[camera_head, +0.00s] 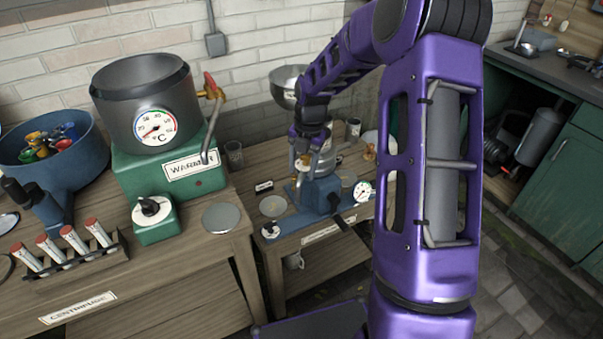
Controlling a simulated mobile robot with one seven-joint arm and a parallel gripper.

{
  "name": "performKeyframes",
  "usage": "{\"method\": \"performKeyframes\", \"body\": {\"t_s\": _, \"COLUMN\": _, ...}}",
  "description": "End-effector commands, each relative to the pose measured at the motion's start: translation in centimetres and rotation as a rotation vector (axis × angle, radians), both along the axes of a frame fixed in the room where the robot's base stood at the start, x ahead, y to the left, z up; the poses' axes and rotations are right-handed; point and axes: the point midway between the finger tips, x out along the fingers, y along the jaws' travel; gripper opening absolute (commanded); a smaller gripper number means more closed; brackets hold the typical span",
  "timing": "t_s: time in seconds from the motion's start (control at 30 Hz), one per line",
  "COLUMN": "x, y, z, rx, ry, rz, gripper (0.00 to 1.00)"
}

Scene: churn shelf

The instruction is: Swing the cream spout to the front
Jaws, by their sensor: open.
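A blue machine (321,195) with a metal upper body stands on the rear wooden table. A dark crank handle (342,222) sticks out at its front. My gripper (303,149) is open, pointing down at the upper left of this machine, close to its metal parts. I cannot tell whether it touches them. A small metal piece with a brass tint (302,165) shows just below the gripper; I cannot tell whether it is the cream spout. The spouts are small and partly hidden by my wrist, so their direction is unclear.
A green warmer (160,180) with a steel pot (143,92) and tap stands left. A steel bowl (286,82) is behind my wrist. A dial gauge (363,191), a round plate (272,206) and a glass (234,155) surround the machine. My purple arm blocks the right side.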

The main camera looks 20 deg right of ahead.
Motion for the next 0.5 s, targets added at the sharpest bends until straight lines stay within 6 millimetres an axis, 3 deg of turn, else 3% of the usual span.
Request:
{"method": "performKeyframes", "body": {"t_s": 0.03, "x": 0.0, "y": -0.2, "z": 1.6, "rx": -0.001, "ry": -0.005, "rz": -0.003, "gripper": 0.55}}
{"method": "performKeyframes", "body": {"t_s": 0.3, "x": -0.4, "y": -0.8, "z": 8.2, "rx": -0.001, "ry": -0.004, "rz": -0.002, "gripper": 0.55}}
{"method": "performKeyframes", "body": {"t_s": 0.5, "x": -0.7, "y": -1.1, "z": 12.1, "rx": -0.002, "ry": -0.004, "rz": -0.001, "gripper": 0.55}}
